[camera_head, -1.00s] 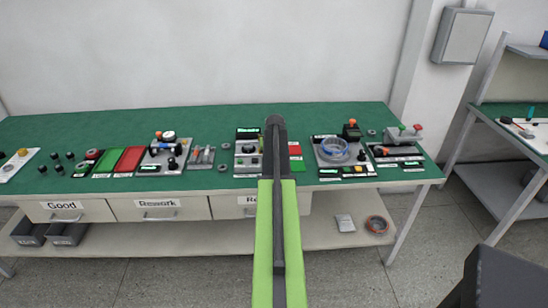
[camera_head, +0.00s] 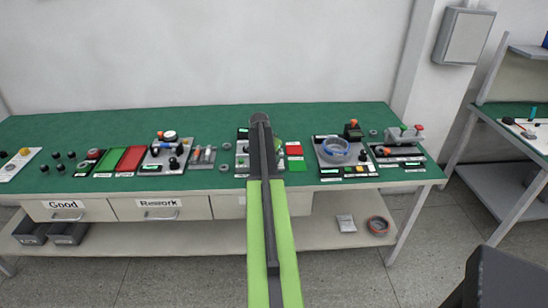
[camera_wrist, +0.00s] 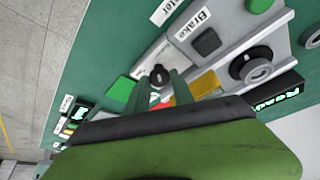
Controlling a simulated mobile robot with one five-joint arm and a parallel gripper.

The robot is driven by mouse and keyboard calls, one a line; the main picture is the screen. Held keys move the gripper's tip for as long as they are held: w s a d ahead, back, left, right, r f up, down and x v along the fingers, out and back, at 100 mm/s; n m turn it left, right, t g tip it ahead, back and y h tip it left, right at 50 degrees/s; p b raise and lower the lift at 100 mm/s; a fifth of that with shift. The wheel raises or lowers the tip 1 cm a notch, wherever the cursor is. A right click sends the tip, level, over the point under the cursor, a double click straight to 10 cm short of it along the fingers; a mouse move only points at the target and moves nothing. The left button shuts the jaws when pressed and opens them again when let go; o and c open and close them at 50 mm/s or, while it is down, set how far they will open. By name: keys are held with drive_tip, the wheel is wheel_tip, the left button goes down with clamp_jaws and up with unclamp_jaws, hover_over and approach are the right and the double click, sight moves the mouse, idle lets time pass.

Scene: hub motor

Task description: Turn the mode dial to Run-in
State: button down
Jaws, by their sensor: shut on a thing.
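In the wrist view, a black knob (camera_wrist: 158,73) with a pale mark stands on a light grey panel (camera_wrist: 193,57). My gripper (camera_wrist: 164,82) has its two dark green fingers on either side of this knob and is shut on it. I cannot read a mode label or a "Run-in" mark, so the knob's setting is unclear. In the head view, my arm hides my gripper and most of this station.
A "Ready" display (camera_wrist: 277,98) is lit. Other stations and trays line the green bench (camera_head: 330,115) on both sides.

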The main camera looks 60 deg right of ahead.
drive_tip(key=shift+w+a, duration=0.1)
drive_tip(key=shift+a, duration=0.1)
drive_tip(key=c, duration=1.1)
unclamp_jaws()
drive_tip(key=shift+d, duration=0.1)
drive_tip(key=p+v, duration=1.6)
drive_tip(key=v, duration=0.1)
drive_tip(key=shift+r, duration=0.15)
